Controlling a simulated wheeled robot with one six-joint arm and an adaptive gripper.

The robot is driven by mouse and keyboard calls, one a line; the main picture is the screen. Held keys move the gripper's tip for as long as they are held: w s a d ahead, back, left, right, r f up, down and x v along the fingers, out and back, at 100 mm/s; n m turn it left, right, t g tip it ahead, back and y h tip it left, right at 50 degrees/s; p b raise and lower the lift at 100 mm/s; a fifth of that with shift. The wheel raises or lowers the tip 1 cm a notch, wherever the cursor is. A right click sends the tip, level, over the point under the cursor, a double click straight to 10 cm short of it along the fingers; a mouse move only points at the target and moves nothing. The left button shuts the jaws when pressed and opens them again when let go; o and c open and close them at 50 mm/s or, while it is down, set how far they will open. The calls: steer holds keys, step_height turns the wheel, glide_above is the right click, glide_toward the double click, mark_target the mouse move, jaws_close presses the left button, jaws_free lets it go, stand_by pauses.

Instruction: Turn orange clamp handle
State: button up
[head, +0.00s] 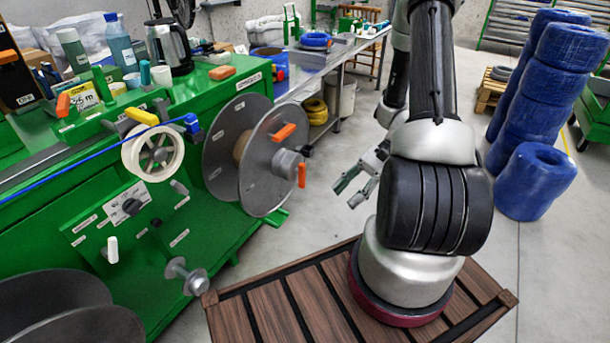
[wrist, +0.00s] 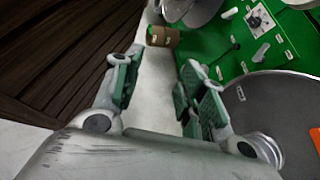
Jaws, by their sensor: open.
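Several orange handles show in the head view, and I cannot tell for sure which is the clamp handle. One orange handle (head: 63,105) stands on the green machine at the far left. Another orange handle (head: 284,132) lies across the face of the grey spool (head: 262,180), and a small orange lever (head: 302,175) hangs at its hub. In the wrist view an orange piece (wrist: 315,138) is cut off at the right edge, by a grey disc. My gripper (head: 346,194) is open and empty, right of the spool and apart from it. Its fingers also show in the wrist view (wrist: 160,72).
The green machine (head: 215,228) fills the left, with a blue cable (head: 85,159) running to a white measuring wheel (head: 153,153). Blue cable coils (head: 535,180) stand at the right. Bare floor (head: 300,220) lies between the machine and my arm.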

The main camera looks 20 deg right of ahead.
steer(key=w+a+f+m+t+y, duration=0.25)
steer(key=w+f+m+t, duration=0.35)
steer(key=f, duration=0.4)
steer(key=m+t+h, duration=0.4)
steer(key=m+t, duration=0.5)
steer(key=t, duration=0.1)
glide_toward(304, 174)
steer(key=w+a+f, duration=0.1)
steer(key=w, duration=0.1)
steer(key=x, duration=0.7)
steer(key=shift+w+a+r+t, duration=0.2)
steer(key=shift+r+t, duration=0.1)
steer(key=shift+t, duration=0.1)
steer(key=shift+c, duration=0.2)
jaws_close()
